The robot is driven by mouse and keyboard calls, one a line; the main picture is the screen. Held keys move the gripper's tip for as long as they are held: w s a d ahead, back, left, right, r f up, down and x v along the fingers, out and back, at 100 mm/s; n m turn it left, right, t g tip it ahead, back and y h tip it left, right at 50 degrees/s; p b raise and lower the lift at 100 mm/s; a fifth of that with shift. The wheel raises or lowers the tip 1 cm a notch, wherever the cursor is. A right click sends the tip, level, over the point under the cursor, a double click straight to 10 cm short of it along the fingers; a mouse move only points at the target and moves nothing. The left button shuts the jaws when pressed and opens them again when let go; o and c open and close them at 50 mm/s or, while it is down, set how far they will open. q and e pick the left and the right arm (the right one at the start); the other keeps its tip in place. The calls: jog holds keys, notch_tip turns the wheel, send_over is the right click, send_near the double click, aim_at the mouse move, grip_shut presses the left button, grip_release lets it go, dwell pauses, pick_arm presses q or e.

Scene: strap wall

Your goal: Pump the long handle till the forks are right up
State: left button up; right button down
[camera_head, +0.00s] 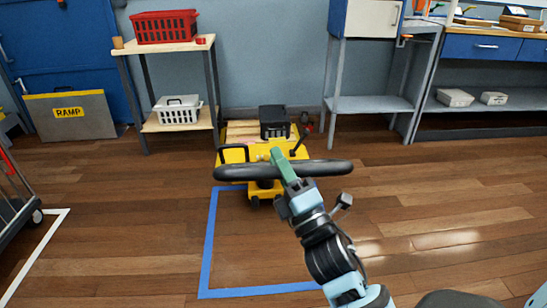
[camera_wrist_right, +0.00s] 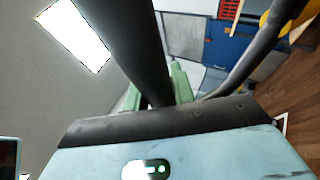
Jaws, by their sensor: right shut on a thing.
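The long handle ends in a black bar grip (camera_head: 325,169), which lies level across the middle of the head view. It belongs to a yellow pump truck (camera_head: 228,157) standing on the floor behind it. My right gripper (camera_head: 282,162) is shut on the middle of the bar, its green fingers around it. In the right wrist view the black bar (camera_wrist_right: 128,45) runs between the green fingers (camera_wrist_right: 181,84). The bar and my arm hide part of the truck. I cannot make out the forks or their height. My left gripper is out of view.
A black box (camera_head: 274,121) sits on wooden boards on the truck. Blue tape (camera_head: 206,245) marks the wooden floor. A shelf with a red basket (camera_head: 165,27) and a white basket (camera_head: 178,109) stands behind at left; benches stand at right. The floor at right is clear.

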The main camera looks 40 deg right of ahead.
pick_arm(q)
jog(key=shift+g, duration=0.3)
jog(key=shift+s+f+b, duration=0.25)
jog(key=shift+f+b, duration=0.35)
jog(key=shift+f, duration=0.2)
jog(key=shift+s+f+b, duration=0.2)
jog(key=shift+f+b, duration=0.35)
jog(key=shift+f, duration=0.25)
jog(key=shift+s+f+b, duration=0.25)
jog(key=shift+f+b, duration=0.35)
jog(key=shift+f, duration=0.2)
pick_arm(e)
jog(key=shift+n, duration=0.3)
jog(key=shift+s+a+f, duration=0.25)
jog(key=shift+s+f, duration=0.1)
jog(key=shift+f, duration=0.4)
jog(key=shift+s+a+f, duration=0.2)
jog(key=shift+s+f, duration=0.2)
jog(key=shift+f, duration=0.4)
jog(key=shift+s+a+f, duration=0.25)
jog(key=shift+s+f, duration=0.1)
jog(key=shift+f, duration=0.4)
jog(key=c, duration=1.2)
grip_release()
jog(key=shift+d, duration=0.1)
jog(key=shift+o, duration=0.2)
jog(key=shift+t, duration=0.3)
jog(key=shift+r, duration=0.1)
